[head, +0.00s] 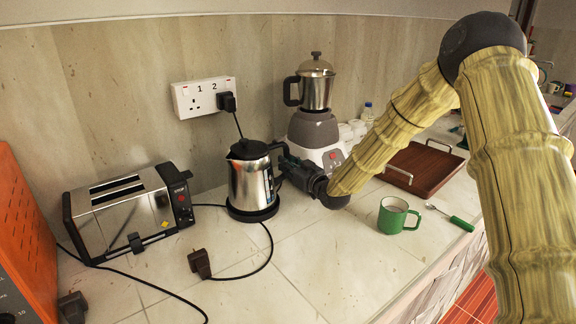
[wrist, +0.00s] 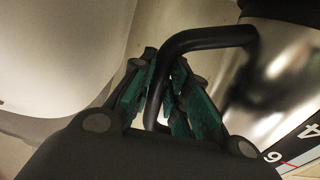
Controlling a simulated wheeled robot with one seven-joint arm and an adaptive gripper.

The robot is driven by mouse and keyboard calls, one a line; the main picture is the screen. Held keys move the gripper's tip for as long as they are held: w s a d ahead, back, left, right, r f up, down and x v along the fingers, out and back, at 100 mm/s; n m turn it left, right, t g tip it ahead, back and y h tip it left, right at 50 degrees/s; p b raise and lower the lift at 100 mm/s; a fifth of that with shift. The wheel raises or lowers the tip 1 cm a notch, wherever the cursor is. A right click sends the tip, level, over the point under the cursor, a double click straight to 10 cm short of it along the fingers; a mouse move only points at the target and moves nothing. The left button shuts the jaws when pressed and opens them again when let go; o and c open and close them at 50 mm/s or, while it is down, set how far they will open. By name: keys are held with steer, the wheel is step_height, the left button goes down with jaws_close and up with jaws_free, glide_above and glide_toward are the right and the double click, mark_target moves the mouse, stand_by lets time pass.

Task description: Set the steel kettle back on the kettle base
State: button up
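The steel kettle (head: 249,183) has a black lid and a black handle, and stands upright at the black kettle base (head: 253,214). Its bottom meets the base with no clear gap in the head view; a very small gap cannot be ruled out. My gripper (head: 284,166) reaches in from the right at the kettle's handle side. In the wrist view, the green-padded fingers of my gripper (wrist: 163,98) close around the black handle (wrist: 205,39), one on each side. The steel body (wrist: 272,80) shows at the right of that view.
A toaster (head: 125,212) stands left of the kettle, and a blender (head: 314,125) stands close behind my gripper. A loose plug (head: 199,263) and cable lie in front. A green mug (head: 393,216), a spoon (head: 452,217) and a wooden tray (head: 424,170) are right. The front middle counter is clear.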

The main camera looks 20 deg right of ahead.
steer(key=o, duration=0.4)
steer(key=shift+r, duration=0.15)
steer(key=shift+s+f, duration=0.1)
steer(key=shift+f, duration=0.2)
steer(key=v, duration=1.2)
steer(key=shift+d+r, duration=0.1)
steer(key=shift+r, duration=0.1)
